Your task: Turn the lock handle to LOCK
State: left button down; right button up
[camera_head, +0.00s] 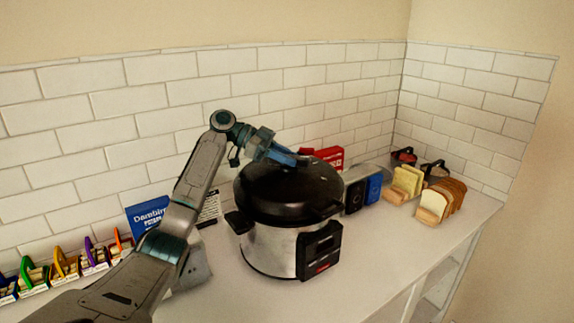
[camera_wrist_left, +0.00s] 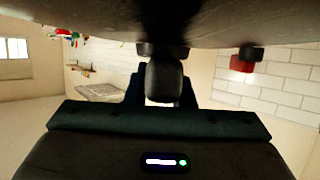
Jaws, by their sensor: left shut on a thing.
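A pressure cooker (camera_head: 272,250) with a silver body and a black domed lid (camera_head: 280,190) stands on the white counter. My left arm comes in from the left, and its gripper (camera_head: 300,159) reaches over the top of the lid. It is shut on a dark handle piece, taken as the lock handle (camera_wrist_left: 163,80), which shows between the fingers in the left wrist view. In the head view the gripper hides most of this handle, and no LOCK marking can be read. My right gripper is not in view.
A red box (camera_head: 329,156) stands behind the cooker, with blue and black boxes (camera_head: 364,192) and bread racks (camera_head: 440,201) to its right. A blue box (camera_head: 146,214) and colourful holders (camera_head: 66,265) are at left. The front counter right of the cooker is clear.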

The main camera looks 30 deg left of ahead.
pick_arm(q)
jog(key=shift+w+m+g+h+b, duration=0.1)
jog(key=shift+m+g+h+b, duration=0.35)
jog(key=shift+m+g, duration=0.85)
jog(key=shift+g, duration=0.4)
jog(key=c, duration=1.2)
grip_release()
jog(key=shift+c, duration=0.2)
jog(key=p+v, duration=0.1)
jog(key=v, duration=0.2)
jog(key=shift+d+r, duration=0.1)
jog(key=shift+r, duration=0.1)
jog(key=p+v, duration=0.2)
jog(key=p, duration=0.3)
jog(key=p+v, duration=0.2)
jog(key=p, duration=0.3)
jog(key=shift+r+p, duration=0.1)
jog(key=shift+p, duration=0.3)
jog(key=shift+a+p, duration=0.35)
jog(key=shift+p, duration=0.4)
